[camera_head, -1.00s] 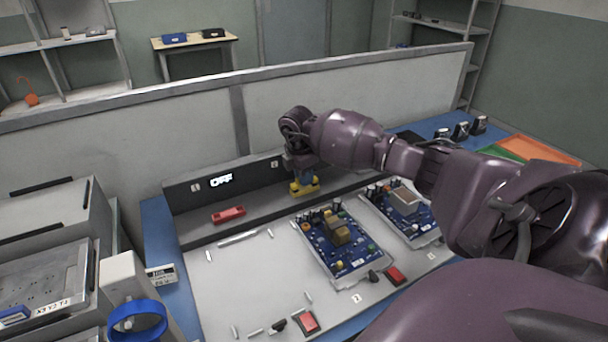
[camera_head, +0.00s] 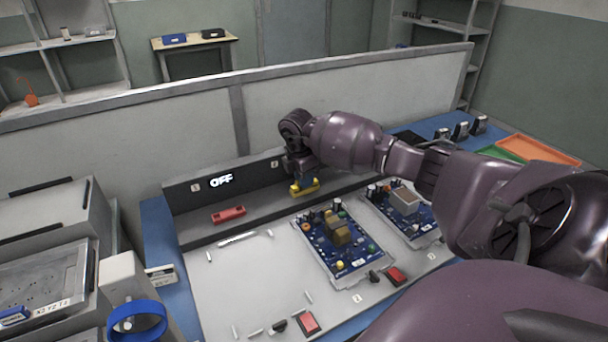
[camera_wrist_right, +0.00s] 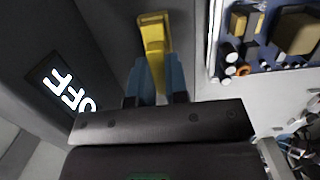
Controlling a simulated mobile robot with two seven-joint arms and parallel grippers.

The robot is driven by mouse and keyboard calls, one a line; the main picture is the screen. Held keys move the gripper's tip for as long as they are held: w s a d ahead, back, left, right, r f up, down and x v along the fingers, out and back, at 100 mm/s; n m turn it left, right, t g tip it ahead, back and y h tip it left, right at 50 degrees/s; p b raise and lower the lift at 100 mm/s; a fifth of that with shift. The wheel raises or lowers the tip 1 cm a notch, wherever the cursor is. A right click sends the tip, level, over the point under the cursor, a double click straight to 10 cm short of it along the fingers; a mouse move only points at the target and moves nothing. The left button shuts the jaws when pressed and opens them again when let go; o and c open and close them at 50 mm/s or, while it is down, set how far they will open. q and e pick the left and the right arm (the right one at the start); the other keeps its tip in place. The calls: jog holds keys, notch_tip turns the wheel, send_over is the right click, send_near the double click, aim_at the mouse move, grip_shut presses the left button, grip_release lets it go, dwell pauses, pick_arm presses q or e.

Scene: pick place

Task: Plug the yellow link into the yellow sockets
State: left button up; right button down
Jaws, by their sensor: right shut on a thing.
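The yellow link (camera_head: 304,189) is low at the grey ledge of the back panel in the head view. My right gripper (camera_head: 301,182) is above it, its blue fingers shut on it. In the right wrist view, the yellow link (camera_wrist_right: 153,40) shows beyond the blue fingertips of my right gripper (camera_wrist_right: 157,78). I cannot tell whether the link touches the ledge. No yellow sockets can be made out; the gripper and link may hide them. My left gripper is not in view.
A red link-like block (camera_head: 229,214) lies on the ledge to the left. The panel display (camera_head: 221,180) reads OFF. Blue circuit boards (camera_head: 337,240) lie on the white worktop in front. Red switches (camera_head: 396,275) sit near the front edge. A low partition (camera_head: 350,95) stands behind.

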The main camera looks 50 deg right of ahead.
jog(key=shift+f, duration=0.1)
jog(key=c, duration=1.1)
grip_release()
jog(key=o, duration=0.7)
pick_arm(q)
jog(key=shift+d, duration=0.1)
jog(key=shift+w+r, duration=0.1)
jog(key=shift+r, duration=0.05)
pick_arm(e)
jog(key=shift+r, duration=0.25)
jog(key=shift+r+p, duration=0.35)
jog(key=shift+r, duration=0.2)
jog(key=shift+r+p, duration=0.7)
jog(key=shift+r, duration=0.6)
jog(key=shift+r+p, duration=0.8)
jog(key=shift+r, duration=0.75)
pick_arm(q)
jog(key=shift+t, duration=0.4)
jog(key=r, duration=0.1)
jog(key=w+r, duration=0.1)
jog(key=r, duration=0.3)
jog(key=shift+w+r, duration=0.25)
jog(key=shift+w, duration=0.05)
